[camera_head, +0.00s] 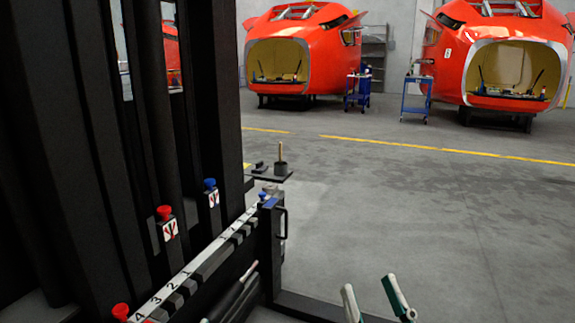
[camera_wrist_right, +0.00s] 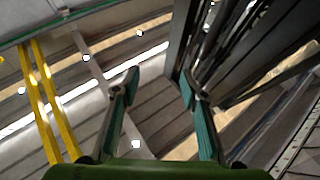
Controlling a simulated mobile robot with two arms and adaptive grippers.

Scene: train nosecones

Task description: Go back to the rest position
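My right gripper (camera_head: 369,284) shows at the bottom edge of the head view, right of the middle. Its two pale fingers with green sides point up and stand apart, with nothing between them. In the right wrist view the same gripper (camera_wrist_right: 159,84) has its two green-sided fingers spread wide and empty. Beyond them are overhead roof beams and dark upright posts. My left gripper is not seen in the head view.
A dark rack (camera_head: 225,100) with tall posts fills the left. Its numbered white strip (camera_head: 190,268) has red and blue knobs beside it. Two red train nosecones (camera_head: 333,50) (camera_head: 448,55) stand far back, with blue carts (camera_head: 358,88) (camera_head: 417,96) between them. The grey floor (camera_head: 430,210) at right is clear.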

